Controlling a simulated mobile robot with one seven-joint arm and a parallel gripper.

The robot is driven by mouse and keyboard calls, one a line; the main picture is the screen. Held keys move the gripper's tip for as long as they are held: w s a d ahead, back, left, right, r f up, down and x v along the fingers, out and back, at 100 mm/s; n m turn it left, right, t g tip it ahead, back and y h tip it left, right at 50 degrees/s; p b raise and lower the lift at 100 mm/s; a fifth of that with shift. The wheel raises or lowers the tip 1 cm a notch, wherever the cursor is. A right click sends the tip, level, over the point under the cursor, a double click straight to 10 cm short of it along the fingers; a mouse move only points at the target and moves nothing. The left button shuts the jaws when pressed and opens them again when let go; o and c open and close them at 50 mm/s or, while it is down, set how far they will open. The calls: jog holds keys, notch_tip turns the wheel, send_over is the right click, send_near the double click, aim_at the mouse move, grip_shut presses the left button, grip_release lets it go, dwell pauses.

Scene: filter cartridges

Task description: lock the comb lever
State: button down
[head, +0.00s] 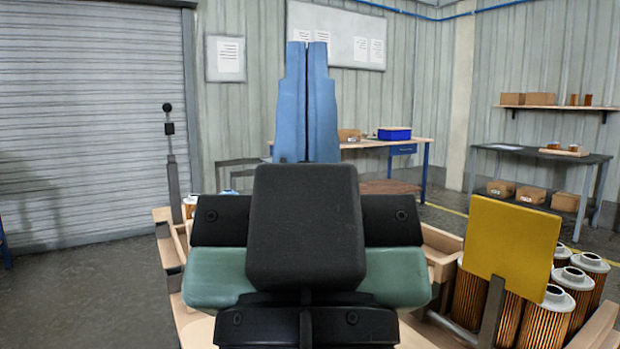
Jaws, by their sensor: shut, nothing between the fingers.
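My gripper (307,46) points up in the middle of the head view. Its two blue fingers are pressed together, with only a thin dark seam between them, and nothing is held. A thin upright grey lever with a black knob (169,128) stands at the left, apart from my gripper; it looks like the comb lever. Its lower end is partly hidden by the wooden parts around it. The comb itself cannot be made out, as my gripper's dark body and wrist cover the middle of the workplace.
Several orange pleated filter cartridges (576,281) with white caps stand in a wooden tray at the right. A yellow plate (511,243) on a grey post stands in front of them. Wooden tray walls (441,252) show beside my wrist. A workbench (405,144) stands far back.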

notch_tip(320, 180, up, 37)
jog(key=p, duration=3.4)
jog(key=shift+a, duration=0.15)
